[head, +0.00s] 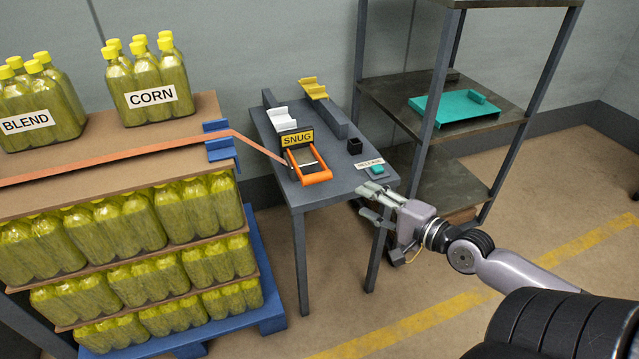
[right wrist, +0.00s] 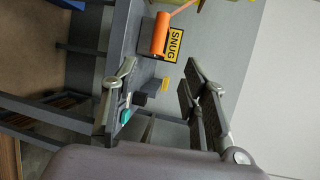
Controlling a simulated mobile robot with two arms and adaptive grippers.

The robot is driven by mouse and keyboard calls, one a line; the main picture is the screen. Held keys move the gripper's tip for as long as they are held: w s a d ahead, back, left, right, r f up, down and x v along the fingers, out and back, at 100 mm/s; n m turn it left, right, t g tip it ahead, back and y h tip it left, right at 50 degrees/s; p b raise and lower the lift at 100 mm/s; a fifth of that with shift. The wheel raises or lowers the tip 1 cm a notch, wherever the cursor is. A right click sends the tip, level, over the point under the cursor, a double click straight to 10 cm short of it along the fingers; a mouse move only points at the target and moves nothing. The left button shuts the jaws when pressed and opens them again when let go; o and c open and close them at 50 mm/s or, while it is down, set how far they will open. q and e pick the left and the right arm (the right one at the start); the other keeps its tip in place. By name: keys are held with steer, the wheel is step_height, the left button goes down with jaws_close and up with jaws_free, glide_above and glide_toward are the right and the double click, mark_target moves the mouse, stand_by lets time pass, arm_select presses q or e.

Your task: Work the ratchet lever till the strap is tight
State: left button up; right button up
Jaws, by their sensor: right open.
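The ratchet's orange lever (head: 317,178) lies low at the front of the ratchet on the grey table. A yellow SNUG sign (head: 297,139) stands just behind it. The orange strap (head: 110,158) runs across the pallet load, over a blue corner guard (head: 218,148), and slopes down to the ratchet. My right gripper (head: 366,201) is open and empty off the table's right front corner, apart from the lever. In the right wrist view the orange lever (right wrist: 160,34) and SNUG sign (right wrist: 175,40) show beyond the open fingers. My left gripper is not in view.
A RELEASE label (head: 369,163) and teal button (head: 377,170) lie on the table between lever and gripper, near a small black block (head: 354,146). White (head: 282,119) and yellow (head: 313,88) pieces stand behind. A shelf rack (head: 440,150) holding a teal tray (head: 455,109) stands right.

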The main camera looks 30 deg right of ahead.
mark_target(322, 180)
steer(key=b+x, duration=0.1)
steer(key=x, duration=1.4)
steer(key=shift+w+d+f+b, duration=0.15)
steer(key=shift+f+b, duration=0.05)
steer(key=shift+b, duration=0.2)
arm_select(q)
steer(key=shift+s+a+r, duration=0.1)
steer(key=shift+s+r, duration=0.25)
arm_select(e)
steer(key=shift+x, duration=0.85)
steer(key=shift+c, duration=0.2)
jaws_close()
